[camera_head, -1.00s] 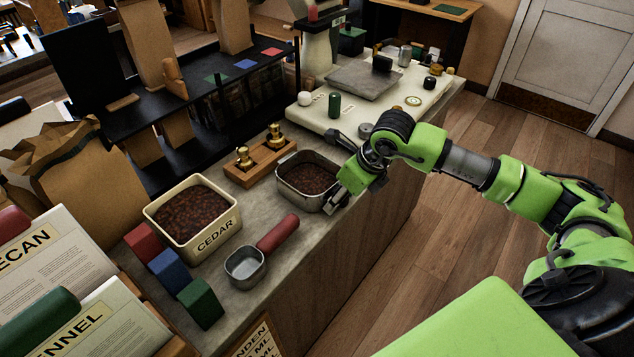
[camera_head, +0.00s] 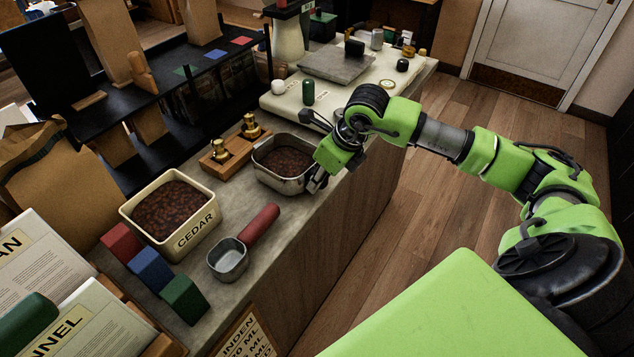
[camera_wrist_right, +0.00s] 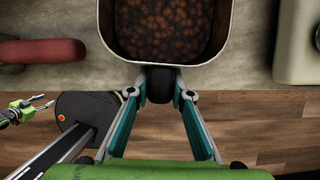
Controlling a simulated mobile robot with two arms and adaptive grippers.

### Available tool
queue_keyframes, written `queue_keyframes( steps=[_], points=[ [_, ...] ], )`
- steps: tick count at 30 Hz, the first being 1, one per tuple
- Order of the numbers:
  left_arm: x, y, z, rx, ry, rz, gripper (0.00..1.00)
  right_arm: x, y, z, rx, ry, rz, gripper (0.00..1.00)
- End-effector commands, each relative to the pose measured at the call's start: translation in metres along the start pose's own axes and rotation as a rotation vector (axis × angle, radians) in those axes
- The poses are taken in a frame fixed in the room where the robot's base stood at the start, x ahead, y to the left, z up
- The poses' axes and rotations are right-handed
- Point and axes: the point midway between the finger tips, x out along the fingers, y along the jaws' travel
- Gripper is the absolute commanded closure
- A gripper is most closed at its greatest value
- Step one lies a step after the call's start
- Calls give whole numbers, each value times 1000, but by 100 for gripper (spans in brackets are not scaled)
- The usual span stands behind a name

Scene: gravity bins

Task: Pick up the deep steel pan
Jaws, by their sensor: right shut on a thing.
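The deep steel pan (camera_head: 284,172) is a rectangular metal pan with dark brown beans in it, near the front edge of the counter. It also shows at the top of the right wrist view (camera_wrist_right: 165,60). My right gripper (camera_head: 318,180) is at its near side. In the right wrist view its fingers (camera_wrist_right: 160,92) are shut on the pan's dark handle, which they partly hide. The pan looks level; I cannot tell whether its base touches the counter. My left gripper (camera_wrist_right: 40,102) shows small at the left of the right wrist view, its fingers apart and empty.
A cream CEDAR bin (camera_head: 198,234) of beans stands left of the pan. A steel scoop with a red handle (camera_head: 260,224) lies between them in front. Brass weights in a wooden block (camera_head: 235,150) stand behind. A pale scale board (camera_head: 350,95) lies beyond.

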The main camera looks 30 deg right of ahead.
Motion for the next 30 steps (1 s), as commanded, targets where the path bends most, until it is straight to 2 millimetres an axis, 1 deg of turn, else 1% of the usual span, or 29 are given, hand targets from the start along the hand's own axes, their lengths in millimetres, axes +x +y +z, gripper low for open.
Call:
queue_keyframes(
  steps=[2,5,11,12,15,18,22,26,30],
  points=[
    [4,0,0,0,0,0,60,-12,0,6,-2,-6,-2,100],
    [12,0,1,1,0,0,60,-30,13,5,-6,-6,-1,100],
    [24,0,3,1,-1,0,60,-81,48,5,-8,-10,-2,100],
    [28,0,3,1,-1,0,60,-85,59,0,-9,-7,0,100],
    [33,0,4,1,-1,0,60,-101,79,-7,-8,-7,-1,100],
    [35,0,4,1,-1,0,60,-113,96,-13,-6,-6,0,100],
    [36,0,4,1,-1,0,60,-125,112,-18,-5,-5,1,100],
    [37,0,4,1,-1,0,60,-130,119,-21,-3,-2,0,100],
    [37,0,4,1,-1,0,60,-132,121,-23,-1,-1,-1,100]
  ],
)
